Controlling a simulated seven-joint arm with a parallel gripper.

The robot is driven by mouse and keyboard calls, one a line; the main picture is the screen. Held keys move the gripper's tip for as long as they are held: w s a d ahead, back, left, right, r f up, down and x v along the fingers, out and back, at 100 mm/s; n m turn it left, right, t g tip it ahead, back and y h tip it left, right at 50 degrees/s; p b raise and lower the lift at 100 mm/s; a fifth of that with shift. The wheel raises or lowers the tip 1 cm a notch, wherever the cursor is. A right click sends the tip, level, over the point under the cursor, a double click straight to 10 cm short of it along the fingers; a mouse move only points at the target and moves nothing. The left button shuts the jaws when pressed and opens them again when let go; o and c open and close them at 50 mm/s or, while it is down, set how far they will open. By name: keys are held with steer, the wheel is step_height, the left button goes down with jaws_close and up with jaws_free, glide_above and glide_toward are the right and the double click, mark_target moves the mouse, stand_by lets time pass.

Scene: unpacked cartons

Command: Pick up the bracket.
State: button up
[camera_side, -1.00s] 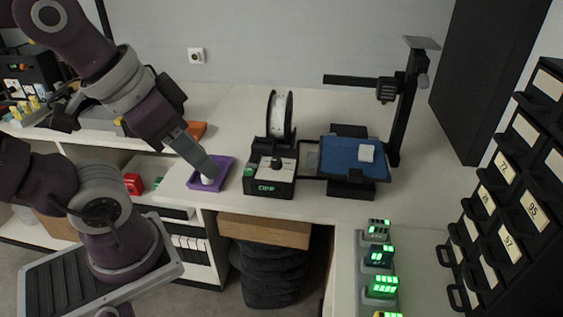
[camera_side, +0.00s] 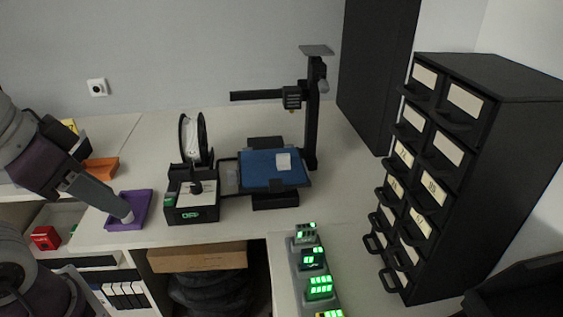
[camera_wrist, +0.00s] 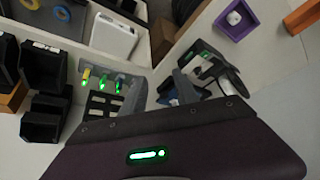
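A small white piece (camera_side: 284,162), possibly the bracket, lies on the blue plate (camera_side: 262,171) of the printer-like machine; its shape is too small to make out. A whitish rounded piece (camera_side: 127,216) shows in the purple tray (camera_side: 140,208) and also in the wrist view (camera_wrist: 234,18). My gripper (camera_side: 112,203) comes in from the left, its grey end overlapping the tray in the side view; I cannot tell whether it touches. In the wrist view my gripper (camera_wrist: 160,92) has its grey fingers apart, with nothing visibly held.
A black control box (camera_side: 194,202) and a white spool (camera_side: 190,140) stand left of the plate. A black upright (camera_side: 312,115) rises behind it. Devices with green lights (camera_side: 318,288) line the front right counter. A black drawer cabinet (camera_side: 440,180) stands at right.

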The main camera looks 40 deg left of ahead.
steer(key=shift+o, duration=0.2)
stand_by(0.5)
steer(key=w+d+n+g+h, duration=0.2)
steer(key=w+d+n+h, duration=0.15)
steer(key=w+d, duration=0.2)
steer(key=n+t+h, duration=0.2)
steer(key=n+h, duration=0.5)
steer(key=n, duration=0.8)
glide_above(282, 155)
steer(key=s+d, duration=0.5)
steer(key=s, duration=0.6)
step_height(282, 155, down, 5)
steer(key=w+a+f+n+t, duration=0.2)
steer(key=w+a+f+n, duration=0.2)
steer(key=w+a+f+n+t+y, duration=0.1)
steer(key=w+a+f+n, duration=0.3)
steer(key=shift+a+f+t, duration=0.1)
steer(key=shift+a+t, duration=0.2)
steer(key=shift+t, duration=0.1)
steer(key=shift+n, duration=0.25)
steer(key=x, duration=0.7)
steer(key=shift+s+f, duration=0.2)
steer(key=shift+f, duration=0.15)
jaws_close()
